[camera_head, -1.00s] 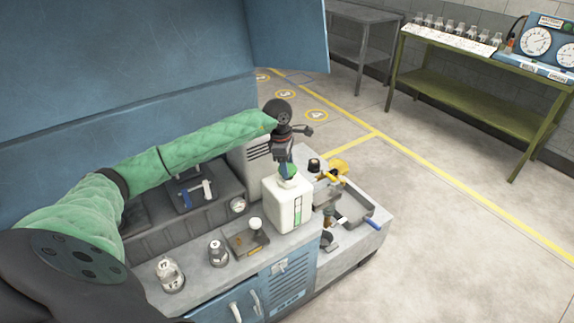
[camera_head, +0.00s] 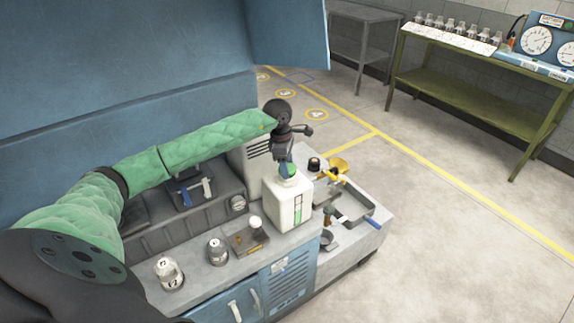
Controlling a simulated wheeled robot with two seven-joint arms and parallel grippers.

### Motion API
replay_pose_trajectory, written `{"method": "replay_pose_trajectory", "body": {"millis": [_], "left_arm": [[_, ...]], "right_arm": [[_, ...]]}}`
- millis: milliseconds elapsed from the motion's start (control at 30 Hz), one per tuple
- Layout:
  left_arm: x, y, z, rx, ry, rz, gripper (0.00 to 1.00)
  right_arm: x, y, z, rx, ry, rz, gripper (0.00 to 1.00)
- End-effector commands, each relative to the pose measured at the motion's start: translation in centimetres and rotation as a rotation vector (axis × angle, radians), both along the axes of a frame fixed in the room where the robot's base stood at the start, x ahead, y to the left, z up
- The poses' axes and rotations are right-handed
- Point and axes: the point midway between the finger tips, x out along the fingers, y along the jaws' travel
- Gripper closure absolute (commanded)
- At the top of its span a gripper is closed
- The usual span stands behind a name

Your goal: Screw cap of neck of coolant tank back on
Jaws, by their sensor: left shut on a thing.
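The coolant tank (camera_head: 285,206) is a white box with a green level strip on its front, standing upright on the grey bench. A green cap (camera_head: 289,170) sits at the neck on top of the tank. My left gripper (camera_head: 286,166) reaches in from the left and points down over the neck, shut on the cap. The neck is mostly hidden under the cap and gripper, so I cannot tell how the threads sit. My right gripper is not in view.
A grey tray (camera_head: 351,208) with tools and a yellow funnel (camera_head: 339,165) lie right of the tank. A green table (camera_head: 470,85) stands far off.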

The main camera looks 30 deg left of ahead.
Motion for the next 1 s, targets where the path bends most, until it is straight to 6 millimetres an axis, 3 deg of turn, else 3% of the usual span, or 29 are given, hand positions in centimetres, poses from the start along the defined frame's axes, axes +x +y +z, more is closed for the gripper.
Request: {"method": "replay_pose_trajectory", "body": {"millis": [1000], "left_arm": [[-0.03,-0.02,0.01,0.000,0.000,0.000,0.69]], "right_arm": [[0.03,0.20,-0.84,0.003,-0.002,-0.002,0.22]]}}
